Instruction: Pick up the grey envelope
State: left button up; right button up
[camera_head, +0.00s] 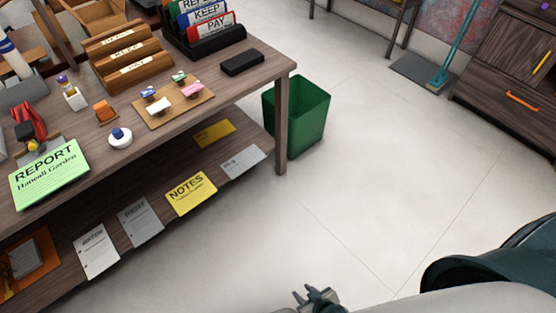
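Several papers or envelopes lie on the desk's lower shelf. A pale grey one (243,161) is at the right end, and a light grey printed one (140,222) is nearer the left. I cannot tell for sure which is the grey envelope. My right gripper (314,293) shows at the bottom edge, dark and small, over the floor to the right of and in front of the desk. It touches no paper, and its finger gap is not clear. My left gripper is not in view.
Yellow NOTES (191,193) and a white sheet (96,250) share the shelf. The desk top (215,105) above holds a green REPORT (49,174), files and stamps. A green bin (308,115) stands by the desk leg (281,125).

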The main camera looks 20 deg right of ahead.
aim_at(237, 164)
jog(key=z, duration=0.25)
jog(key=u, duration=0.4)
jog(key=i+l+u, duration=0.15)
jog(key=l+u, duration=0.25)
jog(key=i+l+u, duration=0.1)
jog(key=l+u, duration=0.75)
jog(key=l, duration=3.2)
